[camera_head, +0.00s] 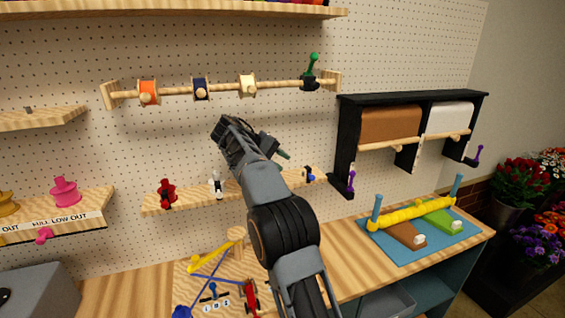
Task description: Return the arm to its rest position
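My arm rises from the bottom centre of the head view, in front of the wooden worktop. My gripper (268,150) is at its upper end, in front of the pegboard and above the small wooden shelf. It is seen from behind and partly covered by my own wrist, so its opening does not show. I see nothing clearly held in it.
The wooden worktop (345,262) holds a blue mat (455,240) with a yellow bar at right. A black paper-roll rack (345,145) hangs right of my arm. A ribbon rod (222,88) runs above it. The small shelf (243,192) passes behind my arm. Flowers (525,185) stand far right.

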